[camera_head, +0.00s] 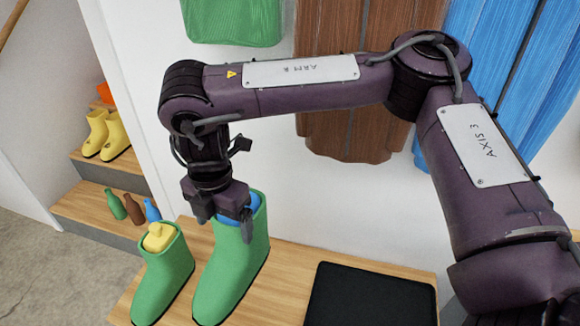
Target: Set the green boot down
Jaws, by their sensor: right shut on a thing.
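The taller green boot (238,262) is upright over the wooden bench (290,262), toe toward the lower left. A blue thing (252,201) shows in its opening. My right gripper (224,218) comes down from above and is shut on the boot at its upper shaft. The fingers cover part of the rim. I cannot tell whether the sole touches the bench. A second green boot (163,280) stands just left of it, with a yellow thing (158,237) in its top. My left gripper is out of view.
A black tray (370,298) lies on the bench to the right, with bare wood between it and the boot. Steps at left hold yellow boots (105,135) and small bottles (132,208). Brown (350,125) and blue (490,60) garments hang behind my arm.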

